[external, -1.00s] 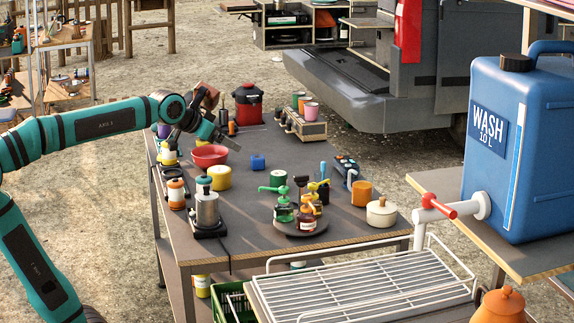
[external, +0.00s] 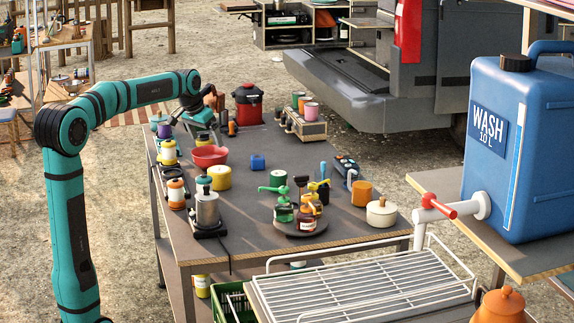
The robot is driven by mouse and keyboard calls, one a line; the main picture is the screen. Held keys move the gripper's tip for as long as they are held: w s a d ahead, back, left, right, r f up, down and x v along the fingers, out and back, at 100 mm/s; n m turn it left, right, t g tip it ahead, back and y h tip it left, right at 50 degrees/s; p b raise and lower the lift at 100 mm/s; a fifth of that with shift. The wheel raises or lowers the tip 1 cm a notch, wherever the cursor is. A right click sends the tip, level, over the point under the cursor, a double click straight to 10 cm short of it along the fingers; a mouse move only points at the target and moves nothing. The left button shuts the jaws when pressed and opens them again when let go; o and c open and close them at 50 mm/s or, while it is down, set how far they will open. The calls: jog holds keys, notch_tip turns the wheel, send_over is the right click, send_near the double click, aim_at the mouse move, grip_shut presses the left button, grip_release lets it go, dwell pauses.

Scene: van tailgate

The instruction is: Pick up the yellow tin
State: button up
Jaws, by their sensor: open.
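A squat yellow tin (external: 218,178) stands upright on the dark table, right of the left edge, just in front of a red bowl (external: 210,156). My gripper (external: 198,120) is over the far left part of the table, beyond the bowl and well apart from the tin. It points downward and its jaws are open; its fingertips are small and hard to make out. Nothing shows clearly between them. Another yellow container (external: 202,286) with a pale label is below the tabletop, partly hidden by the table edge.
A steel pot with a teal top (external: 207,208) stands close in front of the tin. Orange (external: 176,192) and yellow (external: 169,153) jars line the left edge.

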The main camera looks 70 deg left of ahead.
aim_at(219, 169)
jog(key=x, duration=1.6)
jog(key=shift+w+f, duration=0.2)
jog(key=shift+f, duration=0.1)
jog(key=c, duration=1.2)
